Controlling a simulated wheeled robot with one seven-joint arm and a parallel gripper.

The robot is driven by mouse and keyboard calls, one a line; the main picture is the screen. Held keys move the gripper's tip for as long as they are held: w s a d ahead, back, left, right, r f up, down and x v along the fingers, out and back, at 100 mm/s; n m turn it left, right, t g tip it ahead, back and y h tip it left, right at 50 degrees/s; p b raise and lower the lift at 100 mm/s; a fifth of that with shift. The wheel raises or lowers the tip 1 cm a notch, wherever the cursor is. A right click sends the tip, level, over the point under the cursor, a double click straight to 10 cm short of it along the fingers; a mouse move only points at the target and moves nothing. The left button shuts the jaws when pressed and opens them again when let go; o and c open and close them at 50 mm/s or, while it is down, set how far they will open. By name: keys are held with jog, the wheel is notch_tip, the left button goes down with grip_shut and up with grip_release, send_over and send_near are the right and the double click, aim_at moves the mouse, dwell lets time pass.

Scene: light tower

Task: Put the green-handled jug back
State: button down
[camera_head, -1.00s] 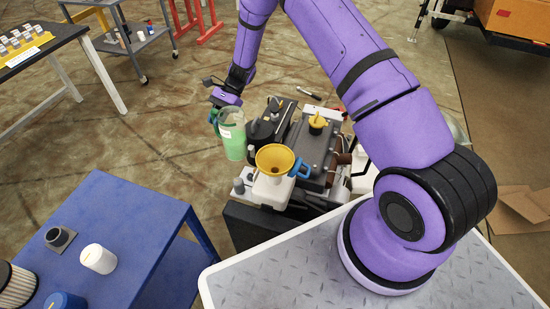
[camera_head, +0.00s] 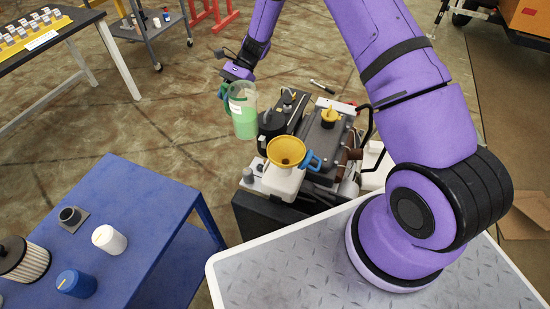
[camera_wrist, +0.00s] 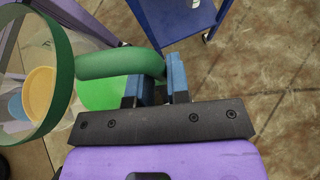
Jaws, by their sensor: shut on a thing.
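The green-handled jug (camera_head: 243,112) is a clear jug with green contents, a green rim and a pale label. It is held up in the air, roughly upright, to the left of the engine. My gripper (camera_head: 227,88) is shut on its green handle. In the wrist view the handle (camera_wrist: 115,63) runs between the blue fingertips of my gripper (camera_wrist: 157,88). The jug's green rim (camera_wrist: 68,75) fills the left of that view, and a yellow funnel shows through the clear wall.
The engine (camera_head: 325,140) carries a yellow funnel (camera_head: 286,151) with a blue-handled thing beside it. A blue table (camera_head: 140,200) at lower left bears a filter, a white cap and a blue cap. A grey cart (camera_head: 150,28) and a black-topped table (camera_head: 60,45) stand behind. Open floor lies between.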

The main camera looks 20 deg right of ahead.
jog(key=w+d+r+m+t+y, duration=0.2)
jog(key=w+r+m+t, duration=0.2)
jog(key=r+m+t, duration=0.5)
jog(key=d+r+m+t+h, duration=0.2)
jog(key=d+m+t+h, duration=0.1)
jog(key=d, duration=0.5)
jog(key=d+r+m+t+h, duration=0.3)
jog(key=d+m+t+h, duration=0.1)
jog(key=d+m, duration=0.4)
jog(key=shift+s+r+h, duration=0.3)
jog(key=shift+s+h, duration=0.15)
jog(key=shift+h, duration=0.25)
